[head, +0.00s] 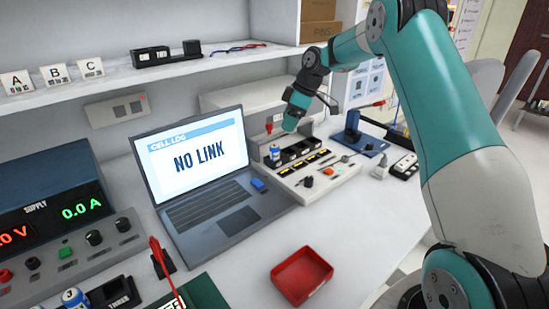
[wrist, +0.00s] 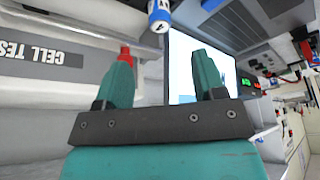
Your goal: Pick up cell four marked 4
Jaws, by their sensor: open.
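Cell four (wrist: 159,14), blue and white with a 4 on its end, shows at the top edge of the wrist view, partly cut off. It lies beyond my gripper (wrist: 161,60), which is open with nothing between its teal fingers. In the head view, a small blue and white cell (head: 275,154) stands upright at the left end of the cell tester (head: 318,187). My gripper (head: 290,123) is above and close to it, apart from it. The fingertips are hard to make out there.
A laptop (head: 205,208) reading NO LINK stands left of the tester. A red tray (head: 302,276) lies in front. Another blue-topped cell (head: 73,298) is at the lower left by the power supply (head: 50,205). A shelf (head: 120,85) runs behind.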

